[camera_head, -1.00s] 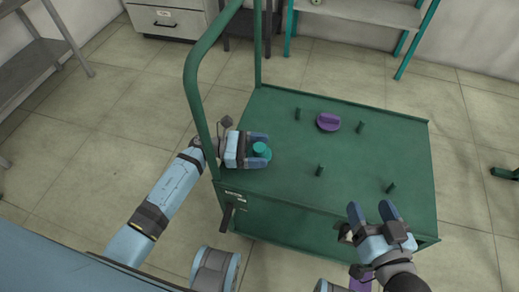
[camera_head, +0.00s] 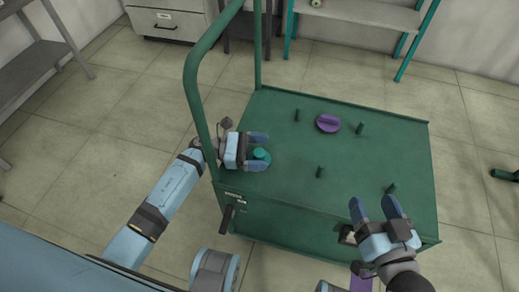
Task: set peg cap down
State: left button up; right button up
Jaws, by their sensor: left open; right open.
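A teal-green peg cap (camera_head: 261,155) sits at the left end of the green cart top (camera_head: 270,210), between the fingers of my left gripper (camera_head: 260,151). That gripper is open, with one finger on the far side of the cap and one on the near side, partly hiding its base. A purple cap-like piece (camera_head: 328,122) lies on the cart top towards the back. My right gripper (camera_head: 375,210) is open and empty at the cart's front right edge.
Several short green pegs stand on the cart top, one near its middle (camera_head: 320,171) and one at the front right (camera_head: 391,188). The cart's tall green handle (camera_head: 190,80) rises beside my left arm.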

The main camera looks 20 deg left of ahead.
pick_arm(q)
jog(key=shift+s+a+f+p, duration=0.15)
jog(key=shift+a+p, duration=0.15)
jog(key=shift+p, duration=0.3)
jog(key=v, duration=1.1)
jog(key=shift+a+r, duration=0.2)
jog(key=shift+r, duration=0.1)
pick_arm(e)
jog(key=shift+g+h, duration=0.7)
jog(key=shift+g, duration=0.2)
jog(key=f, duration=0.1)
jog(key=d+f, duration=0.1)
jog(key=s+f, duration=0.1)
jog(key=f, duration=0.1)
jog(key=shift+d+f, duration=0.1)
jog(key=shift+d, duration=0.2)
jog(key=shift+w, duration=0.1)
